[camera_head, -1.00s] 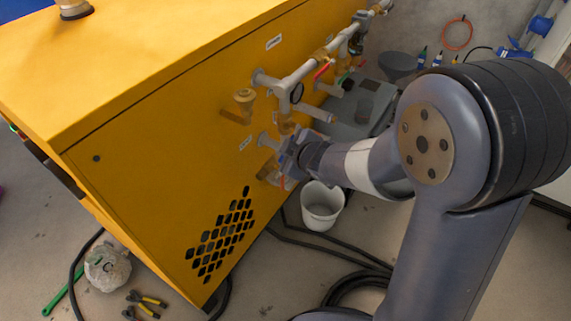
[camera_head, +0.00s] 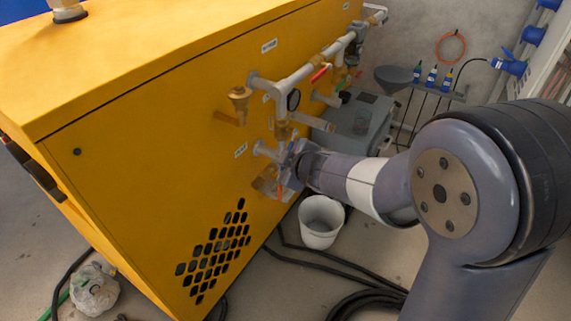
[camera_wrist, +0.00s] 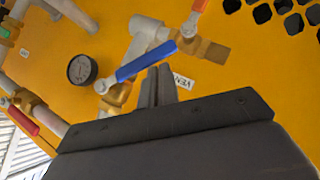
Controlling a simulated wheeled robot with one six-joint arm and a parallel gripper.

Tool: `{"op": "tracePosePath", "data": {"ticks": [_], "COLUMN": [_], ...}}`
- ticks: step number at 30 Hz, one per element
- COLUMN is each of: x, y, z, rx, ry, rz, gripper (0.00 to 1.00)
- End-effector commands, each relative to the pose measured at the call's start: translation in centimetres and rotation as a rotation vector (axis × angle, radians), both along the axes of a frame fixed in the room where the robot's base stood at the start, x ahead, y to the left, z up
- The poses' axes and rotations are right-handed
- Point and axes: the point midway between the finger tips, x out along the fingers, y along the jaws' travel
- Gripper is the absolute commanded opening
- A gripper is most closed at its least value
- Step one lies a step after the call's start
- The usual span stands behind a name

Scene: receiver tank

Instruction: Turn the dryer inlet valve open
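My gripper (camera_wrist: 159,87) shows its two narrow fingers close together, with nothing visible between them. Their tips are just beside a blue lever handle (camera_wrist: 146,62) on a brass valve (camera_wrist: 117,96); I cannot tell whether they touch it. In the head view my gripper (camera_head: 288,168) is at the lower pipe fittings on the yellow machine (camera_head: 150,130), and its fingertips are unclear there. A second brass valve (camera_wrist: 208,50) with a red-orange handle (camera_wrist: 199,5) is right of the blue lever. No readable label marks either as the dryer inlet; a partly covered label (camera_wrist: 184,82) seems to read VENT.
A round gauge (camera_wrist: 82,70) is left of the blue lever. A red lever (camera_wrist: 24,121) is at the wrist view's left. A white bucket (camera_head: 320,222) stands on the floor below my arm, near black hoses (camera_head: 330,262). A grey box (camera_head: 358,125) stands behind the pipes.

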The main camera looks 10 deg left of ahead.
Motion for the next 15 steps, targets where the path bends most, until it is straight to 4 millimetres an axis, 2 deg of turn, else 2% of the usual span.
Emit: {"op": "tracePosePath", "data": {"ticks": [15], "x": [0.4], "y": [-0.2], "z": [-1.5], "rx": [-0.048], "ry": [-0.108], "rz": [-0.001], "gripper": [0.00]}}
